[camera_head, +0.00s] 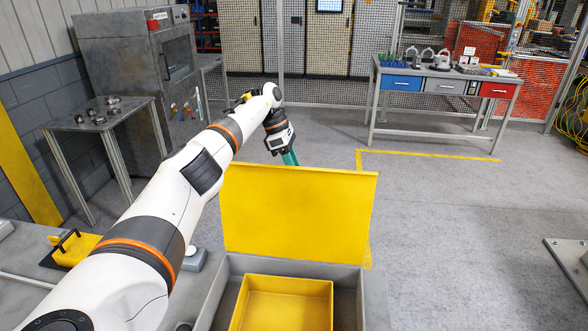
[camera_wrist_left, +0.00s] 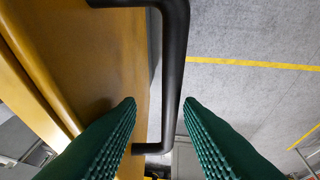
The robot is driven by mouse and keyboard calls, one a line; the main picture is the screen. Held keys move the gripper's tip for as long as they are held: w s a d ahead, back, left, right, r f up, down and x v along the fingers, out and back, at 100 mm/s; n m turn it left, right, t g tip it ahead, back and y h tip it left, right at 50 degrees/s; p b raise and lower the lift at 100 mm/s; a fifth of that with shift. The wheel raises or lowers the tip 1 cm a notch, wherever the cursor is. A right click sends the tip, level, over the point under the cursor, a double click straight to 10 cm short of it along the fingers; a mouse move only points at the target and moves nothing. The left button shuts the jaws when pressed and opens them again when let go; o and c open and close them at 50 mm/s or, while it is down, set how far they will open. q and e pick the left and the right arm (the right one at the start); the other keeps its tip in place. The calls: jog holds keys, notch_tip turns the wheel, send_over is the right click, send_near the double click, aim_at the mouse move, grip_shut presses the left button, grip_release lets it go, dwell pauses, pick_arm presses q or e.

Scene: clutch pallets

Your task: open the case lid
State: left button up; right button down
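The case (camera_head: 285,265) is a grey box with a yellow inner tray (camera_head: 285,282). Its yellow lid (camera_head: 298,212) stands raised, close to upright, at the case's far side. My left gripper (camera_head: 291,158) is behind the lid's top edge in the head view, its lower fingertips hidden by the lid. In the left wrist view the green fingers (camera_wrist_left: 160,103) are apart, open. The lid's black handle (camera_wrist_left: 172,75) runs between them, nearer the right finger; I cannot tell whether they touch. The lid (camera_wrist_left: 95,55) also fills the left of that view. My right gripper is not in view.
A bench with blue, grey and red drawers (camera_head: 443,88) stands at the back right. A small table with metal parts (camera_head: 97,113) and a grey machine (camera_head: 140,75) stand at the left.

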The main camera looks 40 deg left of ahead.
pick_arm(q)
jog(key=v, duration=0.3)
jog(key=b+v, duration=0.1)
jog(key=v, duration=0.1)
jog(key=shift+w+a, duration=0.1)
jog(key=shift+w, duration=0.1)
jog(key=shift+v, duration=0.75)
jog(key=shift+s, duration=0.15)
jog(key=shift+f, duration=0.1)
